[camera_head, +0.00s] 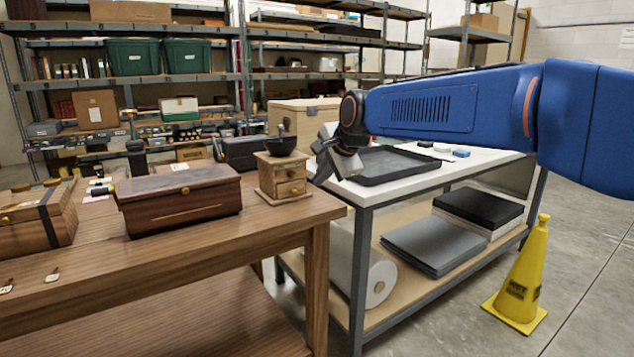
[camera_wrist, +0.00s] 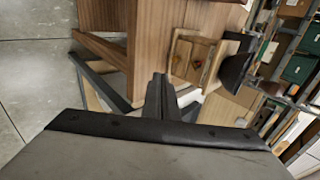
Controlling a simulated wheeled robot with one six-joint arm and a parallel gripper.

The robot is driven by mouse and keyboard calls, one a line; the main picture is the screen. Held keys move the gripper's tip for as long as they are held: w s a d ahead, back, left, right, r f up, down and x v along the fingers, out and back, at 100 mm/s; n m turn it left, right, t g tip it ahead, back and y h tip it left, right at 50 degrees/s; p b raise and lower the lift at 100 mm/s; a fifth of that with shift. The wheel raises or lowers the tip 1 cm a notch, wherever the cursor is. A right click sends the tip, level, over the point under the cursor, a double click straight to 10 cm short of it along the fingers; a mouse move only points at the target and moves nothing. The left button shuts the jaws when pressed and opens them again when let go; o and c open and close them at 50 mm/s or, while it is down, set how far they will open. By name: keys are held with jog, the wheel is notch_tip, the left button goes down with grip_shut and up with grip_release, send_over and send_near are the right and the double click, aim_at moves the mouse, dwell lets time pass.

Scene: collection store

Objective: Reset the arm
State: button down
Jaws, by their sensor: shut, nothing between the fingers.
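My gripper (camera_head: 322,170) hangs at the end of my blue arm, beside the right end of the brown wooden table (camera_head: 180,250). In the wrist view its fingers (camera_wrist: 160,95) are together and hold nothing. The mill also shows beyond the fingers in the wrist view (camera_wrist: 194,60). In the head view, my gripper appears in front of the near left end of the black tray (camera_head: 385,166).
A dark wooden box (camera_head: 180,199) and another chest (camera_head: 35,222) sit on the table. A white-topped bench (camera_head: 470,160) holds the tray. A yellow wet-floor cone (camera_head: 523,275) stands on the floor at right. Loaded shelves (camera_head: 240,75) line the back. Floor at far right is clear.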

jog(key=s+d+f+n+g+h, duration=0.1)
jog(key=s+d+f+n, duration=0.2)
jog(key=s+d, duration=0.6)
jog(key=s+d+f+n+h, duration=0.2)
jog(key=s+d+f+n, duration=0.15)
jog(key=s+d, duration=0.6)
jog(key=s+d+f+n, duration=0.1)
jog(key=s+d+f, duration=0.2)
jog(key=s+f, duration=0.2)
jog(key=s+d+f+n+g+h, duration=0.1)
jog(key=s+d+f, duration=0.3)
jog(key=s, duration=0.5)
jog(key=s+d+f+n, duration=0.3)
jog(key=s+d+f, duration=0.1)
jog(key=s+f, duration=0.1)
jog(key=shift+s+d+f+g+h, duration=0.3)
jog(key=shift+s+f+g, duration=0.1)
jog(key=shift+s, duration=0.5)
